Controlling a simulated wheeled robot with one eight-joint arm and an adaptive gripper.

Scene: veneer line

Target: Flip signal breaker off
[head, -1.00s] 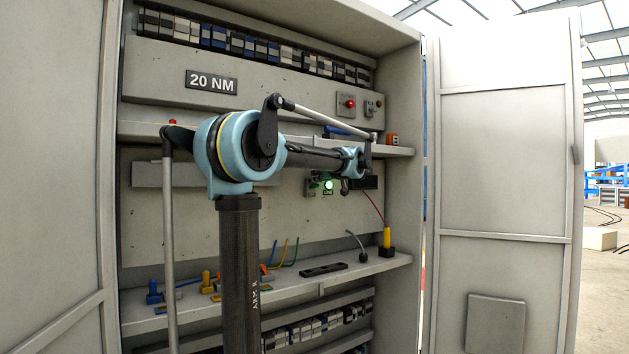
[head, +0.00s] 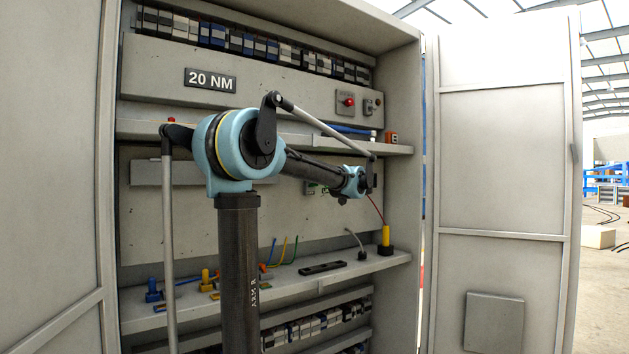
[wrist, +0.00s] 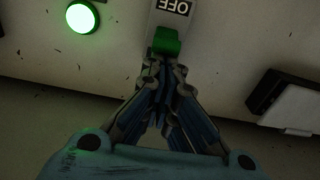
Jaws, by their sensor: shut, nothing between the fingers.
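In the wrist view the breaker has a green lever (wrist: 166,42) on a pale body, with an upside-down OFF label (wrist: 172,7) beyond it. My gripper (wrist: 163,72) is shut and empty, its fingertips right at the near end of the green lever. I cannot tell whether they touch it. In the head view my wrist (head: 354,182) is in front of the middle panel and hides the breaker area; the fingers cannot be made out there.
A lit green lamp (wrist: 83,17) is left of the breaker in the wrist view, and a black box (wrist: 285,97) is to the right. In the head view a yellow-and-black plug (head: 386,240) with a red cable stands on the lower shelf. A red button (head: 348,102) is above.

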